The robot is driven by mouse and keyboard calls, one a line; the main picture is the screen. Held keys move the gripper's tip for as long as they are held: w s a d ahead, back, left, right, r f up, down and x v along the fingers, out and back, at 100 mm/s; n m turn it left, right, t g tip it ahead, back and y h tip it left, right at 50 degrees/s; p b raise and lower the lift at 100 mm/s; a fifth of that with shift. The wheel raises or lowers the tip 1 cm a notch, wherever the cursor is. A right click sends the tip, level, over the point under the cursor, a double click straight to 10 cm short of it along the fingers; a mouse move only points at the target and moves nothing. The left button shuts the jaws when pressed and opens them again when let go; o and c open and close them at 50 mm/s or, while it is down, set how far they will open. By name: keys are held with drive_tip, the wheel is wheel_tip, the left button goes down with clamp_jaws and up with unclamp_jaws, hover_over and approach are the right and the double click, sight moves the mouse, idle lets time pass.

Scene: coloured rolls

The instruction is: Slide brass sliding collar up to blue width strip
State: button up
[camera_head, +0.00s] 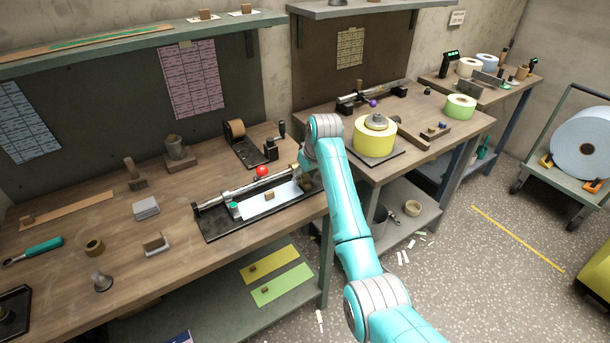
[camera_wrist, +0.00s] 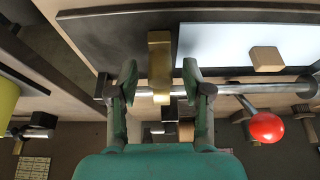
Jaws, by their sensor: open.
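The brass sliding collar (camera_wrist: 160,70) sits on a steel rod in the wrist view, its upper arm reaching over the black tray. My gripper (camera_wrist: 160,82) is open, with one finger on each side of the collar and visible gaps between. The pale blue width strip (camera_wrist: 212,46) lies on the tray just right of the collar, with a narrow gap between them. In the head view my gripper (camera_head: 306,172) is at the right end of the rod, the strip (camera_head: 286,192) lies in front of the rod, and the collar is largely hidden by my gripper.
A small wooden block (camera_wrist: 266,59) rests on the strip. A red ball knob (camera_wrist: 266,127) on a lever stands by the rod, right of my gripper. The black tray (camera_head: 213,232) lies near the bench's front edge. A yellow roll (camera_head: 375,140) stands on the bench to the right.

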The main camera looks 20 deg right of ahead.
drive_tip(key=shift+c, duration=0.2)
clamp_jaws()
drive_tip(key=shift+a, duration=0.1)
drive_tip(key=shift+s+a, duration=0.15)
drive_tip(key=shift+a, duration=0.15)
drive_tip(key=shift+o, duration=0.2)
unclamp_jaws()
drive_tip(key=shift+r, duration=0.1)
drive_tip(key=v, duration=1.1)
drive_tip(key=shift+s+r, duration=0.2)
drive_tip(key=shift+r, duration=0.15)
drive_tip(key=shift+d, duration=0.1)
